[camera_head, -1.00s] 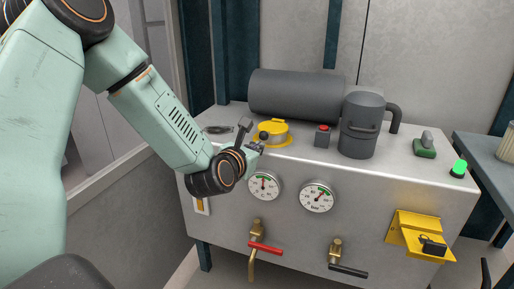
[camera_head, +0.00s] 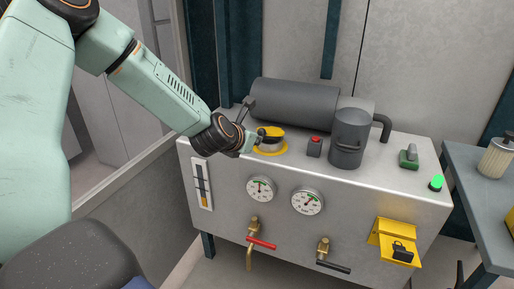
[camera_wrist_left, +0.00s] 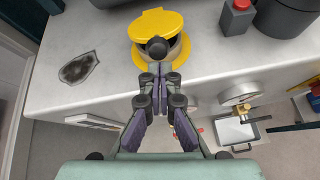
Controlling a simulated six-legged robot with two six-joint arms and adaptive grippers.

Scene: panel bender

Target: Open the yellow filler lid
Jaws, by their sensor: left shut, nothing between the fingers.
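The yellow filler lid (camera_head: 271,131) sits over a short grey neck with a yellow ring around its base, on top of the machine at its left end. The lid also shows in the left wrist view (camera_wrist_left: 155,20), with a dark round knob (camera_wrist_left: 157,47) at its near side. Contact with the knob is unclear. My right gripper is out of view.
A dark horizontal cylinder (camera_head: 306,107) lies behind the lid. A red-button box (camera_head: 314,147) and a grey canister (camera_head: 349,138) stand to the right. Two gauges and two valve handles are on the front face. A side table (camera_head: 480,190) stands at right.

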